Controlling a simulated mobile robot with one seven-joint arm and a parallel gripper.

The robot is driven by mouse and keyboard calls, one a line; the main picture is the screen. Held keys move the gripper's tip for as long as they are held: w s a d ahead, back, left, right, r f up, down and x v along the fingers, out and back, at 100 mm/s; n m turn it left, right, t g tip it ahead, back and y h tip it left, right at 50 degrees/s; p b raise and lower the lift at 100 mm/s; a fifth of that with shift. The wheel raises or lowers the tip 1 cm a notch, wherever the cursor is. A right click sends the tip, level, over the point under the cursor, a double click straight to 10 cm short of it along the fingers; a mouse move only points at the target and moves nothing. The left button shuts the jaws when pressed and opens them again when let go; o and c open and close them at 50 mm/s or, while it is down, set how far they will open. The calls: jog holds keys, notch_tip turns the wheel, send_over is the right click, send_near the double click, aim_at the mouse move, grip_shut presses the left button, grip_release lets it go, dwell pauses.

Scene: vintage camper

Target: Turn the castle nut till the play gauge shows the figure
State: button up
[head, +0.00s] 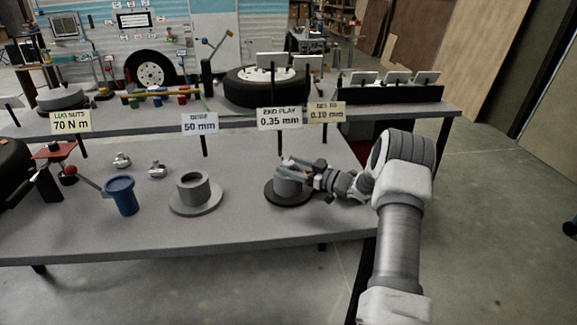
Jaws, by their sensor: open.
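A grey cylindrical hub (287,187) stands on a round dark base (268,198) on the bench's right part. My gripper (287,167) is open at the top of this hub, reaching in from the right. The castle nut cannot be made out there; the fingers cover the hub's top. Whether the fingers touch anything is too small to tell. Behind the hub, a sign (279,118) reads END PLAY 0.35 mm. A sign (326,112) to its right reads SET TO 0.10 mm.
A second grey hub (193,190) and a blue cup (121,196) stand to the left on the grey bench (110,235). Several small metal parts, a red-topped stand (52,151) and upright sign posts are also there. A tyre (262,87) lies on the bench behind.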

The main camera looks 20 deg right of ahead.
jog(key=shift+w+a, duration=0.3)
jog(key=shift+w, duration=0.15)
grip_shut()
